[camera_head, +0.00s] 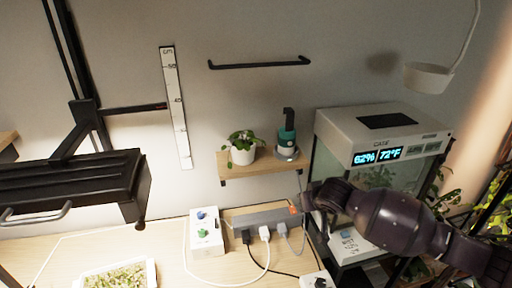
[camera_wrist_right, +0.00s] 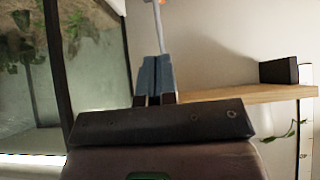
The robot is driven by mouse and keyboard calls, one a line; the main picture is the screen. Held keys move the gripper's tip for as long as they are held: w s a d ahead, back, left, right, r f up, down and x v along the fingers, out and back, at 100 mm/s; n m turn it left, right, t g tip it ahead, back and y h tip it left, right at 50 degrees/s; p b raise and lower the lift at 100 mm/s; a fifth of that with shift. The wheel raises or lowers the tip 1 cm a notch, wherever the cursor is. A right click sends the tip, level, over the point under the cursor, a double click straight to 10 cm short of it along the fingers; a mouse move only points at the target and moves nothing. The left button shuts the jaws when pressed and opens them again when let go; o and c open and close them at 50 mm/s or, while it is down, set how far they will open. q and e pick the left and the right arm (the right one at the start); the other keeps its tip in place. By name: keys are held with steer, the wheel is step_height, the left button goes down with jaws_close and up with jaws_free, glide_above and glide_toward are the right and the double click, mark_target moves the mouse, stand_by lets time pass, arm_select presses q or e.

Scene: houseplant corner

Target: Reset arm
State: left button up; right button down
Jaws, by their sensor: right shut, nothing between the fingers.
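My right arm comes in from the right in the head view, and its gripper (camera_head: 307,196) is beside the front left edge of the glass tank (camera_head: 383,133), above the power strip (camera_head: 262,218). In the right wrist view the two blue-grey fingers of my right gripper (camera_wrist_right: 156,76) are together with nothing between them. The tank (camera_wrist_right: 92,75) is on the left there and the wooden shelf (camera_wrist_right: 240,94) on the right. My left gripper is not in view.
A potted plant (camera_head: 242,149) and a green-and-black device (camera_head: 287,134) stand on the shelf. A white box (camera_head: 206,231) and a seedling tray (camera_head: 118,275) are on the table. Cables run from the power strip. A white hanging pot (camera_head: 428,78) is upper right.

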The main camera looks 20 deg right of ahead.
steer(key=s+a+f+n+g, duration=0.1)
steer(key=s+a+f, duration=0.25)
steer(key=s, duration=0.45)
steer(key=s+a+f+n+g, duration=0.1)
steer(key=s+a+f, duration=0.1)
steer(key=s+a, duration=0.35)
steer(key=s+d+r+m+g, duration=0.1)
steer(key=s+d, duration=0.1)
steer(key=s, duration=0.8)
steer(key=s+d+r+g, duration=0.1)
steer(key=s+d+g, duration=0.15)
steer(key=s, duration=0.85)
steer(key=w+f+t+b, duration=0.2)
steer(key=w+f+t, duration=0.5)
steer(key=f, duration=0.6)
steer(key=shift+w+n+t, duration=0.3)
steer(key=shift+w+t, duration=0.1)
steer(key=shift+t, duration=0.55)
steer(key=shift+d, duration=0.1)
